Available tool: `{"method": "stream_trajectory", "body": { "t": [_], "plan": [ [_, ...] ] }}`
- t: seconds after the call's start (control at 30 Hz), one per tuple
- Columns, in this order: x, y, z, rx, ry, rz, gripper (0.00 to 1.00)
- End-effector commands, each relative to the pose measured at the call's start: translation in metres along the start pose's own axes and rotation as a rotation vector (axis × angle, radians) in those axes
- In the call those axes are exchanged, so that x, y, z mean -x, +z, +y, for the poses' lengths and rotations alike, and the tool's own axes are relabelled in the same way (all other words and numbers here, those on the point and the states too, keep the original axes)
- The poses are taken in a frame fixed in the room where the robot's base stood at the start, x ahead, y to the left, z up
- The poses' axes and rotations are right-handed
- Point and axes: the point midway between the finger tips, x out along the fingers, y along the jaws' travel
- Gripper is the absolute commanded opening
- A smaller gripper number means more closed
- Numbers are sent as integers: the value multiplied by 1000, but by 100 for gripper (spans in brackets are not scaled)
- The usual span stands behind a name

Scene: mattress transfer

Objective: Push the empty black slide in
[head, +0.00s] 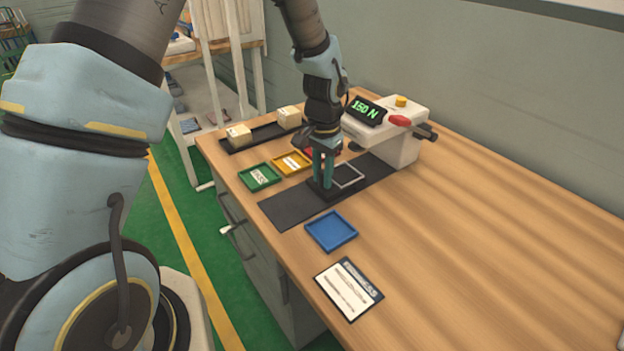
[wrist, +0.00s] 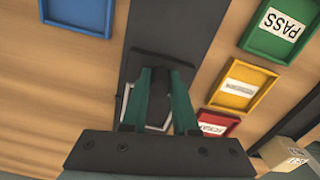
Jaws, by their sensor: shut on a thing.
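The black slide (head: 318,191) lies on a dark strip (head: 285,211) in front of the white tester (head: 402,140). A pale square frame (head: 349,176) on it shows no block inside. In the wrist view the slide (wrist: 150,60) shows as a dark plate, with the pale frame partly behind the fingers. My gripper (head: 322,183) points down at the slide's front end, its green fingers shut on a dark upright piece, seemingly the slide's handle. The fingers also show in the wrist view (wrist: 160,85). The grip itself is partly hidden.
A green PASS tray (head: 260,177), a yellow tray (head: 292,163) and a partly hidden red tray (wrist: 216,124) lie left of the strip. A blue tray (head: 331,231) and a card (head: 348,289) lie nearer. Pale blocks (head: 239,136) stand behind. The table's right side is clear.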

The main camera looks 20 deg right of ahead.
Motion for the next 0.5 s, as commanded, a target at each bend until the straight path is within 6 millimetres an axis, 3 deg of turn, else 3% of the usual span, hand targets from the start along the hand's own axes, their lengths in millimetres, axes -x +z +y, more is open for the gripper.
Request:
{"method": "stream_trajectory", "body": {
  "t": [0.17, 0.2, 0.43, 0.5],
  "plan": [
    [0, 0, -1, 2, 0, 0, 0],
    [0, 0, -1, 2, 0, 0, 30],
    [0, 1, 0, 2, 0, 0, 55],
    [0, 1, 0, 1, 0, 0, 57]
  ]
}}
